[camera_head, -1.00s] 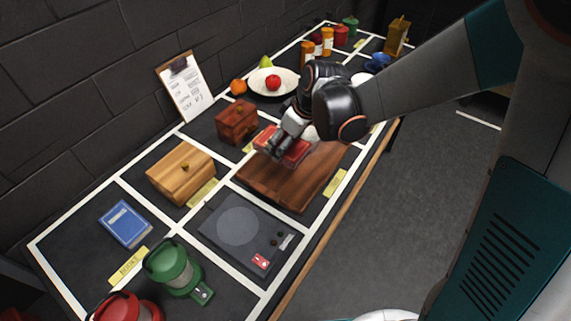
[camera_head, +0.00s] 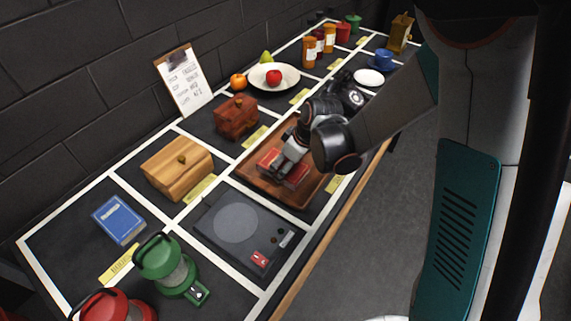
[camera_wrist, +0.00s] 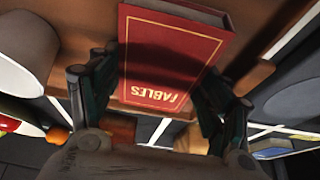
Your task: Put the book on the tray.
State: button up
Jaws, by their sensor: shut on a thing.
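A red book (camera_wrist: 172,62) titled "FABLES" sits between the fingers of my gripper (camera_wrist: 160,88), one on each side, in the wrist view. In the head view, my gripper (camera_head: 283,166) is shut on the red book (camera_head: 296,177), over the inside of the brown wooden tray (camera_head: 262,189). The book looks low and close to the tray floor. I cannot tell whether it touches it. My fingers hide part of the book, and my arm covers the tray's far right part.
A blue book (camera_head: 119,219) lies at the left. Wooden boxes (camera_head: 178,167) and (camera_head: 236,116), a flat grey device (camera_head: 240,228) and a green lantern (camera_head: 170,268) surround the tray. A plate with an apple (camera_head: 273,77) stands behind.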

jog(key=shift+f, duration=0.1)
jog(key=o, duration=1.2)
jog(key=shift+r, duration=0.4)
jog(key=s+d+r+m+t+h+p, duration=0.1)
jog(key=s+d+r+m+p, duration=0.1)
jog(key=s+d+r, duration=0.35)
jog(key=s+d+r+m+t+p, duration=0.1)
jog(key=s+d+r+m, duration=0.1)
jog(key=r, duration=0.7)
jog(key=s+d+r+m+h+p, duration=0.1)
jog(key=s+d+r+m+p, duration=0.2)
jog(key=r, duration=0.4)
jog(key=s+d+r+m+t+h+b, duration=0.1)
jog(key=s+d+r+m+t, duration=0.1)
jog(key=s+d, duration=0.4)
jog(key=s+r+m, duration=0.1)
jog(key=s, duration=0.2)
jog(key=shift+r+h, duration=0.15)
jog(key=shift+h, duration=0.15)
